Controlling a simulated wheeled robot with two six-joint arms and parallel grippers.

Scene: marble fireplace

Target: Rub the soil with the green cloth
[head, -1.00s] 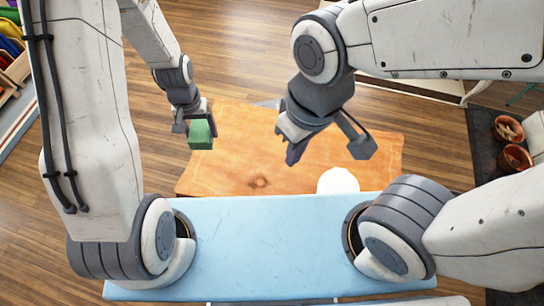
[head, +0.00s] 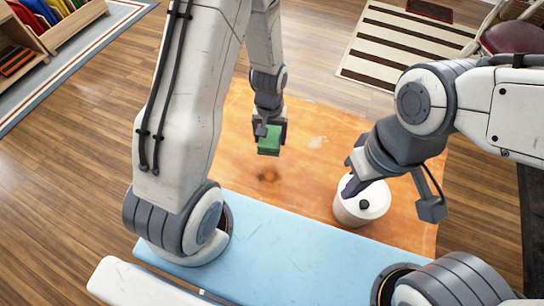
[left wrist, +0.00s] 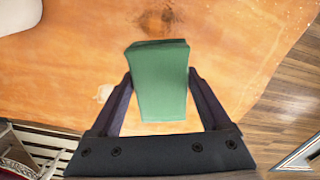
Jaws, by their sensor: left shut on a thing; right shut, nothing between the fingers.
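The green cloth (head: 269,142) is a folded, block-like pad. My left gripper (head: 269,128) is shut on it and holds it over the orange-brown tabletop (head: 235,155). The soil is a dark brown spot (head: 269,175) on that top, just below the cloth in the head view. In the left wrist view the cloth (left wrist: 160,80) sits between the fingers, and the soil (left wrist: 158,20) shows beyond its far end. The cloth looks apart from the soil; its height above the top is hard to tell. My right gripper (head: 357,182) is shut and empty, in front of a white pot.
A pale smudge (head: 317,142) lies right of the cloth. A striped rug (head: 405,45) and shelves (head: 30,35) are beyond. The top around the soil is clear.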

